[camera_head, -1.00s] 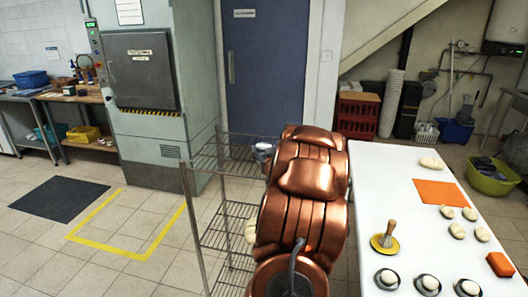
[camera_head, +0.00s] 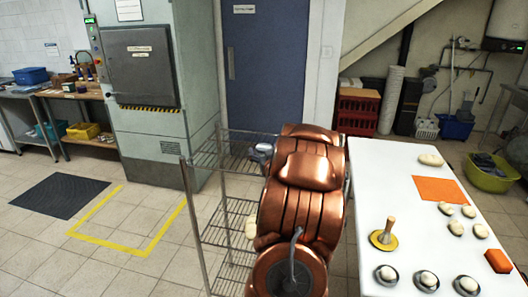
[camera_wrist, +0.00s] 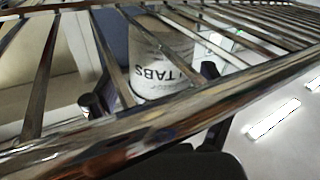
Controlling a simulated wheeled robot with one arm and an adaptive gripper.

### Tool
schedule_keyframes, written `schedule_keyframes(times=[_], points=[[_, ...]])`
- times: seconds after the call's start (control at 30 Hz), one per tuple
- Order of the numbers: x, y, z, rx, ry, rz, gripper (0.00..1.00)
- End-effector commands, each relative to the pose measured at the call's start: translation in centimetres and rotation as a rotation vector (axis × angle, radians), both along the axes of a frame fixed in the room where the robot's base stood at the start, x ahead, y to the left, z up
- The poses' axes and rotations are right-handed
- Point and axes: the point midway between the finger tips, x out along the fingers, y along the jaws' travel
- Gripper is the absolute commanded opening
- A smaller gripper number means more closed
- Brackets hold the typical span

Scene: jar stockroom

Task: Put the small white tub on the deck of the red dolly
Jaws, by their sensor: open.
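In the wrist view a white tub (camera_wrist: 165,75) with dark lettering ending in "TABS" shows behind the metal wires of a rack shelf (camera_wrist: 60,155). Its top and left parts are crossed by the wires. My gripper (camera_wrist: 150,88) is open, with one dark fingertip at each side of the tub; I cannot tell whether they touch it. I cannot make out a red dolly in either view.
A white table (camera_head: 375,175) stands right of my arm, with dough pieces, an orange sheet (camera_head: 440,190) and a wooden-handled tool (camera_head: 385,235). Red crates (camera_head: 357,112) stand by the back wall. Floor left of the rack, with a yellow outline (camera_head: 140,250), is clear.

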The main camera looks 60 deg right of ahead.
Motion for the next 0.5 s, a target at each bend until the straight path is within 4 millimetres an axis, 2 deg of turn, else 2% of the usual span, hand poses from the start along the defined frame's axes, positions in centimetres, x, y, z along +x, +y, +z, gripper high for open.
schedule_keyframes(times=[0.27, 0.5], points=[[0.0, 0.0, 0.4, 0.0, 0.0, 0.0, 0.84], [-1.8, 1.5, 0.2, -0.002, -0.001, -0.001, 0.84]])
